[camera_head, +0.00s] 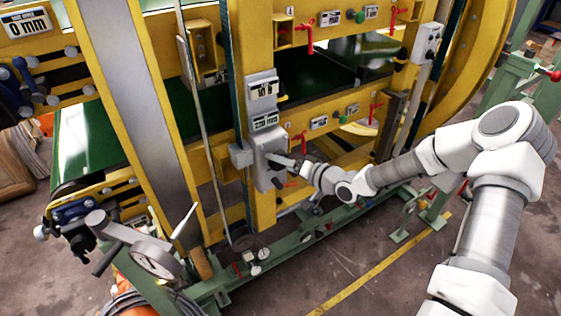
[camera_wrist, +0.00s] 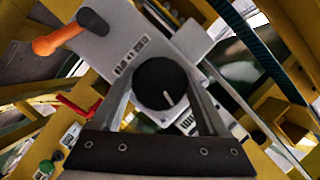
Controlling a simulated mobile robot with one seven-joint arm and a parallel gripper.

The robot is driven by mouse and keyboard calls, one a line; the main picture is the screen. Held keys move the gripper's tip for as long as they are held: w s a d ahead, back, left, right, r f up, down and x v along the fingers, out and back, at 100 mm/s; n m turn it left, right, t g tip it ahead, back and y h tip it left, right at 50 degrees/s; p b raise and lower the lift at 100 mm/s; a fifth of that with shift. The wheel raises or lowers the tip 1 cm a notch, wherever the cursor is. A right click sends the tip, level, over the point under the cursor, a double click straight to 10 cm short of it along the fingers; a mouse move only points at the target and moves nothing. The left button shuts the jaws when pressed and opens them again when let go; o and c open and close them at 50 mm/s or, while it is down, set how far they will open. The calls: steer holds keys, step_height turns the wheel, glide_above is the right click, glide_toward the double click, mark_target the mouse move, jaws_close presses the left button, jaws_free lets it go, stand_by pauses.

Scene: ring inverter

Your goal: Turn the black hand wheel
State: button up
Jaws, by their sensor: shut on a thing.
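The black hand wheel (camera_wrist: 158,88) shows in the wrist view as a round black knob with a short white mark on its face. It sits on a grey box (camera_wrist: 124,40) that carries a small printed label. My gripper (camera_wrist: 161,72) is shut on the wheel, with one finger on each side of its rim. In the head view my gripper (camera_head: 287,162) reaches from the right to the front of the grey box (camera_head: 265,172) on the yellow post. The wheel is too small and covered there to make out.
An orange handle (camera_wrist: 58,40) with a black hub sits beside the wheel on the grey box. Display boxes (camera_head: 263,88) are above it. Red levers (camera_head: 307,38) and green knobs (camera_head: 354,108) line the yellow beams. A dial gauge (camera_head: 153,262) stands at the lower left.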

steer(key=o, duration=1.3)
steer(key=shift+c, duration=0.2)
steer(key=v, duration=1.7)
steer(key=shift+s+d+p, duration=0.15)
steer(key=shift+p, duration=0.15)
